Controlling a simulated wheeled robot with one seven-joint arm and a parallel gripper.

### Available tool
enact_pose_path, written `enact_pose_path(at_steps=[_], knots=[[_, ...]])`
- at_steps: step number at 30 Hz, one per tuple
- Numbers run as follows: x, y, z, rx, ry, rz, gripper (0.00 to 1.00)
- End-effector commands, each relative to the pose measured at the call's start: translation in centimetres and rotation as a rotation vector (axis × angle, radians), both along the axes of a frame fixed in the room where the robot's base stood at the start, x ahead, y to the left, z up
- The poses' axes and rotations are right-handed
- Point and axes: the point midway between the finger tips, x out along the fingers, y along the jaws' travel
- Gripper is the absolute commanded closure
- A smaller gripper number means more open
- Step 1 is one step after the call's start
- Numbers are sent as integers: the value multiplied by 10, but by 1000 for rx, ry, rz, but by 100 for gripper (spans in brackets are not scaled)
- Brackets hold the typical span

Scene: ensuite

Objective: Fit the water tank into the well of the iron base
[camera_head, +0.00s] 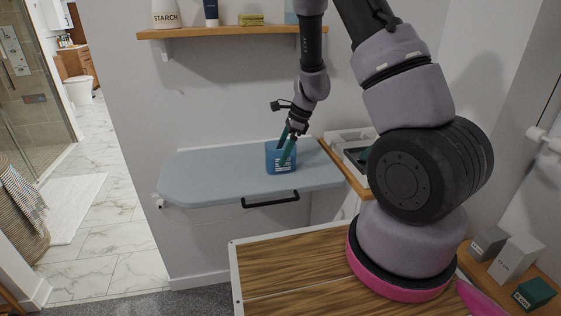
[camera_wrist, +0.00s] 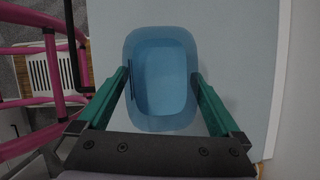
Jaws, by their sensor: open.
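The water tank (camera_head: 281,158) is a small blue translucent open-topped container with a pale label. It stands upright on the fold-down ironing board (camera_head: 215,170), near its right end. My gripper (camera_head: 285,152) is above it, pointing down, with its green fingers spread. In the wrist view the tank (camera_wrist: 161,85) lies between the open fingers of my gripper (camera_wrist: 160,80), one on each side; I cannot tell whether either touches it. A white unit with a dark recess (camera_head: 345,141), likely the iron base, sits on a wooden ledge to the right, partly hidden by my arm.
A wall shelf (camera_head: 225,32) above holds a starch bottle (camera_head: 166,14) and other small items. A wooden-topped surface (camera_head: 290,265) is in front. Small boxes (camera_head: 515,257) stand at the lower right. The board's left part is clear.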

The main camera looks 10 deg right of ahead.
Motion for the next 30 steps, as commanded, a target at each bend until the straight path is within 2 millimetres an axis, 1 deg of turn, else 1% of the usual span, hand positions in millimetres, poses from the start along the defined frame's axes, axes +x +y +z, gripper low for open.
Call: enact_pose_path(at_steps=[3,4,5,6,8,9,11,12,23,30], knots=[[0,0,0,0,0,0,0],[0,0,0,0,0,0,4],[0,0,0,0,0,0,15],[0,0,0,0,0,0,31],[0,0,1,0,-1,0,54],[0,0,1,0,-1,-1,69],[0,0,1,0,-1,-1,92],[1,0,1,1,-1,-1,100],[1,0,3,1,-2,-2,100],[1,0,14,2,-2,-1,100]])
